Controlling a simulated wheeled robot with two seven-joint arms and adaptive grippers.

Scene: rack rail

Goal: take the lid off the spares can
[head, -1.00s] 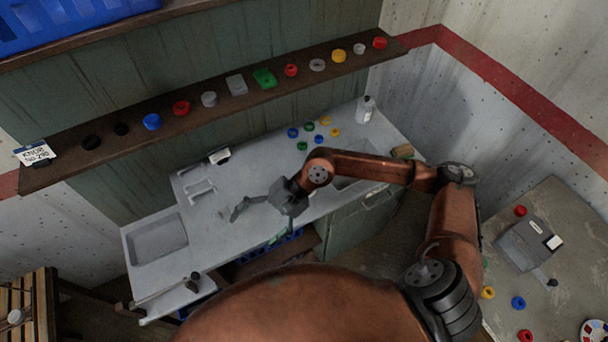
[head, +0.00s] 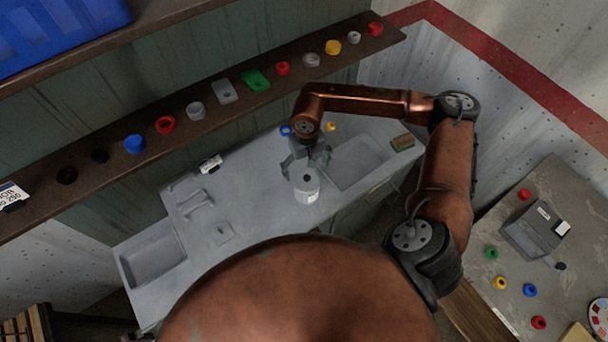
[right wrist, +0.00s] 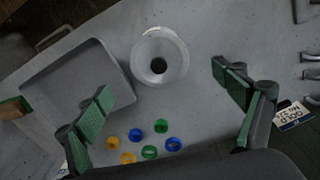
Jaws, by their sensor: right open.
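The spares can (head: 306,188) appears to be the pale grey cylinder with a white label on the bench, left of the right-hand basin. In the right wrist view I look down on its round top (right wrist: 146,46), which has a dark round spot in the middle. I cannot tell whether this is a knob or a hole. My right gripper (head: 307,161) is open just behind and above the can. In the right wrist view its green-padded fingers (right wrist: 163,84) are spread wide, with the can beyond them and apart from both pads. My left gripper is not in view.
Several coloured rings (right wrist: 149,152) lie behind the can. A basin (head: 356,166) is sunk beside it, and another basin (head: 152,258) is at the bench's left end. A shelf (head: 225,116) with small parts runs above the back. A side table (head: 480,278) stands at right.

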